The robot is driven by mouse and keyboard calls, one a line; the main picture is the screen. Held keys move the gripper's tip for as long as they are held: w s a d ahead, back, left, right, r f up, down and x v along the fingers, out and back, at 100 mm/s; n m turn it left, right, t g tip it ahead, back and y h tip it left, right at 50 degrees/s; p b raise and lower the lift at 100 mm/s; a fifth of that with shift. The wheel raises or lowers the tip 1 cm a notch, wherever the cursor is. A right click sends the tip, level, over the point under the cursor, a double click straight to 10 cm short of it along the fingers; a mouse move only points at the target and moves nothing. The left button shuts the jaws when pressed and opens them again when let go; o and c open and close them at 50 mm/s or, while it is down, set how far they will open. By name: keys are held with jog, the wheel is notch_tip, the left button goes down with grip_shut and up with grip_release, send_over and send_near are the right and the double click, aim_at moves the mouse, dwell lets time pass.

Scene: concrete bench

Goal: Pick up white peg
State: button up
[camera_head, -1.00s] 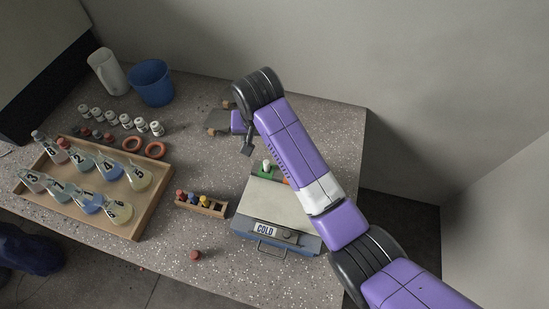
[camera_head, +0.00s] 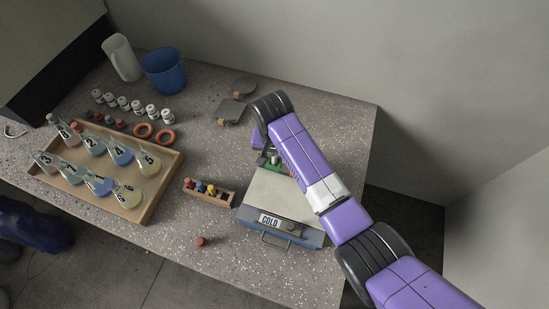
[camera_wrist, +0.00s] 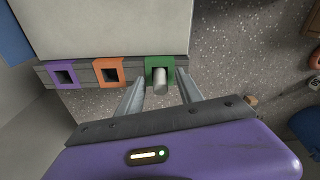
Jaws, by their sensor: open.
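The white peg (camera_wrist: 160,81) stands in a green-framed square hole (camera_wrist: 176,64) on the edge of the grey box in the wrist view. My gripper (camera_wrist: 160,84) is open, with one finger on each side of the peg and a gap to each. In the head view the white peg (camera_head: 274,160) shows only in part beside my gripper (camera_head: 265,156), at the back of the box marked COLD (camera_head: 270,221). My arm hides much of that area.
Orange-framed (camera_wrist: 110,64) and purple-framed (camera_wrist: 63,67) holes beside the green one are empty. A small wooden rack (camera_head: 209,195) holds several coloured pegs left of the box. A wooden tray of flasks (camera_head: 146,204) stands further left. Dark flat pieces (camera_head: 229,111) lie behind.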

grip_shut()
dwell(0.4)
